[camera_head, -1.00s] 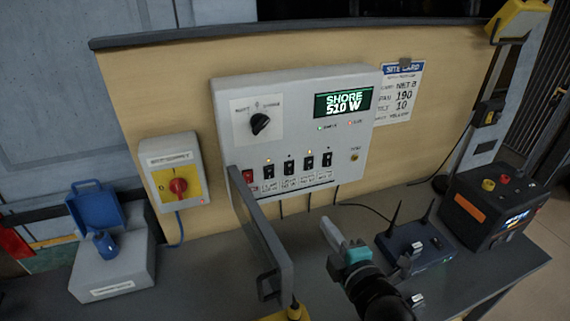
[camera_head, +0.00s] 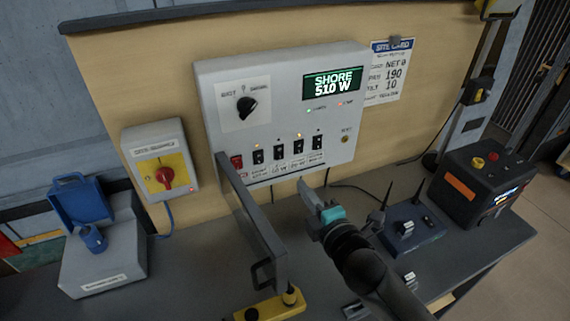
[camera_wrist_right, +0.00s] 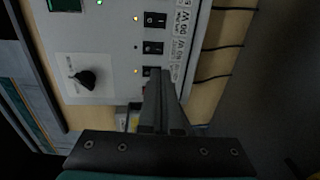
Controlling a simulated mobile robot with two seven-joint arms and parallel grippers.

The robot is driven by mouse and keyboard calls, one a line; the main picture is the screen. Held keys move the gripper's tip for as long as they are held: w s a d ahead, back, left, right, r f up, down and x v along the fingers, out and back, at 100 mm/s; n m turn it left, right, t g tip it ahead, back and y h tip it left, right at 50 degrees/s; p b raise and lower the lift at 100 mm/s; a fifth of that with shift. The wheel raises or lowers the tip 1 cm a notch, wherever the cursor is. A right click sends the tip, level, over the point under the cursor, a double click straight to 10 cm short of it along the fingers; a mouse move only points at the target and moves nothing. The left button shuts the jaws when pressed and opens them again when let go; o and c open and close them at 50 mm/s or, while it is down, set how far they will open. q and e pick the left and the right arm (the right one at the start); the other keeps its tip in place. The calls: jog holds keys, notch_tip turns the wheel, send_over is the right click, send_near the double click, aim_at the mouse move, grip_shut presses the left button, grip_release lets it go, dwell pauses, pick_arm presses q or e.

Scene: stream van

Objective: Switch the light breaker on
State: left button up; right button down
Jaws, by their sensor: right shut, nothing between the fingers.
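The white breaker panel (camera_head: 215,95) is on the tan wall board, with a row of black breaker switches (camera_head: 279,151) low on its face. Small lamps above them show orange on some. The labels below are too small to read, so I cannot tell which is the light breaker. My right gripper (camera_head: 305,186) is shut and empty, just below the row in the head view. In the right wrist view, its fingertips (camera_wrist_right: 159,76) point at the panel, overlapping a switch; contact cannot be told. The fingers hide part of the row's end. My left gripper is not in view.
A thin grey upright plate (camera_head: 252,222) stands left of my right gripper, near a yellow block (camera_head: 270,309). A red switch leaves little room at the row's left end. A router (camera_head: 408,229) with antennas and a black box (camera_head: 487,184) stand right.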

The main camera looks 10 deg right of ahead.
send_near(280, 158)
jog(key=x, duration=0.4)
jog(key=shift+w+a, duration=0.1)
jog(key=shift+w, duration=0.25)
jog(key=shift+b+x, duration=0.3)
jog(key=shift+x, duration=0.75)
jog(key=shift+w+f+b, duration=0.15)
jog(key=shift+f+b, duration=0.15)
jog(key=shift+b, duration=0.55)
jog(key=shift+r, duration=0.25)
